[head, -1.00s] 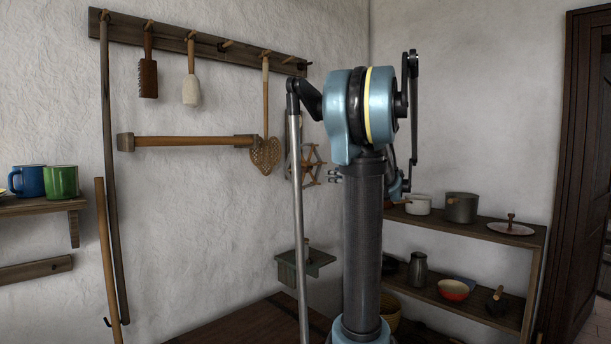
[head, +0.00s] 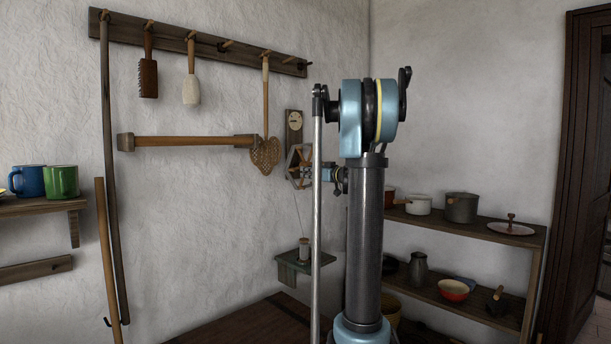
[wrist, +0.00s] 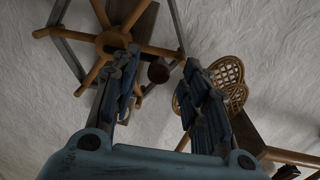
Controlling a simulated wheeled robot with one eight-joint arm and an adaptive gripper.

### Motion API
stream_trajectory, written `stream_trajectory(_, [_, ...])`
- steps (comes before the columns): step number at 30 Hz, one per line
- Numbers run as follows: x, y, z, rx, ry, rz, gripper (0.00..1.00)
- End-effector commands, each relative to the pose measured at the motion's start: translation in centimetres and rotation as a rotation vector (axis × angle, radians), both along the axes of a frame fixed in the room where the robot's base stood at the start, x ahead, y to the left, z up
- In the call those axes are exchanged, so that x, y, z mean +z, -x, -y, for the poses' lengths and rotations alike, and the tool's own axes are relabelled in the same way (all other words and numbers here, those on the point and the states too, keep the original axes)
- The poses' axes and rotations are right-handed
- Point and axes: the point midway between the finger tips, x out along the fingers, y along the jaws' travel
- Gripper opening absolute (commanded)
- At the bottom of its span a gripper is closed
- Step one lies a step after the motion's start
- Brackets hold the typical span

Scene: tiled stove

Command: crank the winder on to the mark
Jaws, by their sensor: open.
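The winder (head: 299,166), a six-sided wooden wheel with spokes, is mounted on the left wall. In the wrist view its hub and spokes (wrist: 113,41) fill the upper left. A dark round knob (wrist: 158,72) shows between my fingertips, apparently the crank's handle; I cannot tell its depth between them. A small pale dial (head: 294,121) on a board hangs above the winder; its mark is too small to read. My gripper (wrist: 160,66) is open, fingers on either side of the knob, not closed on it. In the head view my gripper (head: 327,174) is just right of the winder.
A thread runs down from the winder to a spool (head: 304,249) on a small green shelf (head: 318,262). A woven carpet beater (head: 265,156) hangs close left of the winder, under the peg rail (head: 205,43). Shelves with pots (head: 461,208) stand at the right.

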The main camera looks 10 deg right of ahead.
Motion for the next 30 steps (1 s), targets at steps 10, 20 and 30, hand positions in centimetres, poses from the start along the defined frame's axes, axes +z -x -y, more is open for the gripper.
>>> stream_trajectory(10, [0.0,-2.2,-1.5,0.001,0.0,0.0,0.41])
stream_trajectory(20, [0.0,-2.3,-1.5,0.0,0.0,0.0,0.25])
stream_trajectory(30, [0.0,-2.2,-1.8,0.003,-0.002,-0.002,0.0])
